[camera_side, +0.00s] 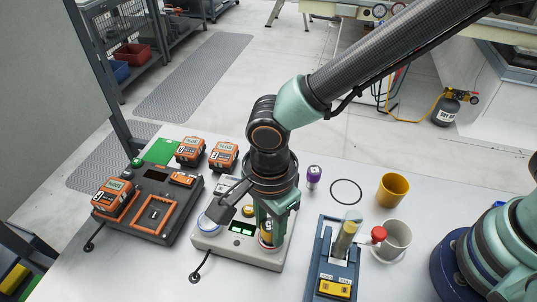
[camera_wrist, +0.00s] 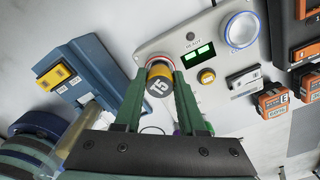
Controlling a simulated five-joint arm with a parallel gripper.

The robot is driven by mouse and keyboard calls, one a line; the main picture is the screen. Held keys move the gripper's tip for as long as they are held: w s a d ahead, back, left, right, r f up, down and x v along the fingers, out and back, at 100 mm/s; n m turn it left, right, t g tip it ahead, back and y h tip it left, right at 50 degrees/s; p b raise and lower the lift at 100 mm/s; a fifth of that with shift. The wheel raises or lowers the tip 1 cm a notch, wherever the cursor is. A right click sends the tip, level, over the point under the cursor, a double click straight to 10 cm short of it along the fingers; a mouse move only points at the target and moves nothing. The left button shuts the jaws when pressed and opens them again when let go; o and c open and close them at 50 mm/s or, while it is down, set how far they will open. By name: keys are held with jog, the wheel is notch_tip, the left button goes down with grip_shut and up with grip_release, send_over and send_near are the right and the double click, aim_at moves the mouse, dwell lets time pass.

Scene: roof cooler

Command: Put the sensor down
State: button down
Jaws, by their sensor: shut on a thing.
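My gripper (camera_side: 268,222) points down over the right part of a pale station box (camera_side: 215,243) with a small green-lit display. In the wrist view my gripper (camera_wrist: 160,84) has its green fingers closed on both sides of the sensor (camera_wrist: 159,86), a short cylinder with a yellow-orange band and a dark top marked 15. In the side view the sensor (camera_side: 266,238) shows partly between the fingers, upright. Its lower end is at a reddish ring on the box; whether it touches the bottom there is hidden.
Left of the box is a dark charging dock (camera_side: 150,207) with orange packs. To the right stand a blue fixture (camera_side: 320,262) with a yellow block, a white mug (camera_side: 397,240) and a yellow cup (camera_side: 392,190). A purple-capped bottle (camera_side: 313,177) and black ring (camera_side: 346,181) lie behind.

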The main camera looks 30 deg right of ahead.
aim_at(269, 226)
jog(key=shift+f, duration=0.1)
jog(key=shift+f, duration=0.25)
jog(key=c, duration=0.5)
grip_release()
jog(key=shift+r, duration=0.1)
notch_tip(269, 226, up, 12)
jog(key=w+d+r+n+t+y, duration=0.1)
jog(key=w+d+r+n, duration=0.25)
jog(key=d, duration=0.45)
jog(key=w+d+r+n+t, duration=0.2)
jog(key=w+d+n, duration=0.15)
jog(key=d, duration=0.55)
jog(key=s+d+n+t+h, duration=0.1)
jog(key=s+d+n+t, duration=0.1)
jog(key=d+n, duration=0.6)
jog(key=s+d, duration=0.1)
jog(key=d, duration=0.5)
jog(key=shift+n+t, duration=0.3)
jog(key=shift+n, duration=0.1)
